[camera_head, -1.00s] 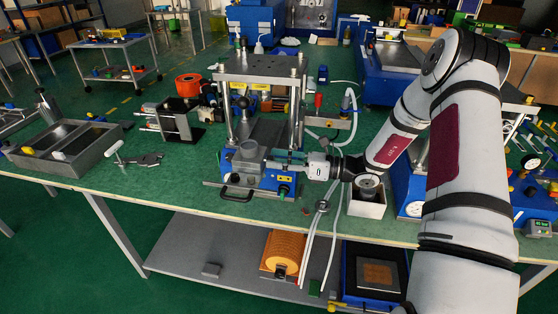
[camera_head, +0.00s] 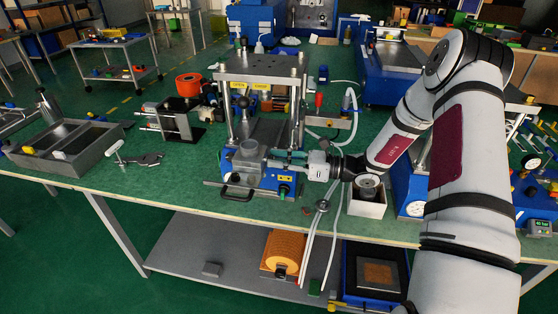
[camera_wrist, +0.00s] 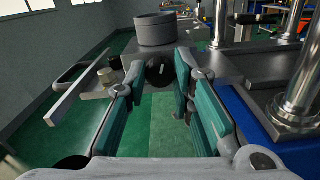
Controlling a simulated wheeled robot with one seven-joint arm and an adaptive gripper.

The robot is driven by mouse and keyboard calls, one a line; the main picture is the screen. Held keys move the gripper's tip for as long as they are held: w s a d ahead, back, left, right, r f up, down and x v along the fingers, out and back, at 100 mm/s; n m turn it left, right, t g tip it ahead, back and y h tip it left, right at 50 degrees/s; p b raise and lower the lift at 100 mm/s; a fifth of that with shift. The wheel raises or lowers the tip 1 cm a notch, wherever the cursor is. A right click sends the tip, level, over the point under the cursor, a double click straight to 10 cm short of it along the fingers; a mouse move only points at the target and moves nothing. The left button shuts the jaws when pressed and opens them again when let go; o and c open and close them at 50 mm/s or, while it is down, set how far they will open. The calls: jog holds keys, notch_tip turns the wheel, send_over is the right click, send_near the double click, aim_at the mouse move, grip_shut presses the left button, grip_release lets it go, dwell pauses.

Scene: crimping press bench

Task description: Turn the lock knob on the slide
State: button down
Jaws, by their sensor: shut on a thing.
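The black lock knob (camera_wrist: 160,70), with a small pale mark on its face, sits between my fingertips in the wrist view. My gripper (camera_wrist: 159,74) is shut on it with teal pads at both sides. In the head view my gripper (camera_head: 268,158) reaches in from the right, low over the press base, and its fingers hide the knob. The slide carries a grey round cup (camera_wrist: 157,29), just behind the knob in the wrist view. The cup also shows in the head view (camera_head: 248,150), left of my fingertips.
The press posts (camera_head: 229,108) stand close behind my gripper. A bar handle (camera_head: 237,192) sticks out at the base's front left. A white box with a round part (camera_head: 367,205) stands under my wrist.

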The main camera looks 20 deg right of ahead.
jog(key=shift+n, duration=1.9)
jog(key=c, duration=1.4)
grip_release()
jog(key=shift+o, duration=0.2)
jog(key=v, duration=1.2)
jog(key=shift+s+d, duration=0.1)
jog(key=shift+d, duration=0.05)
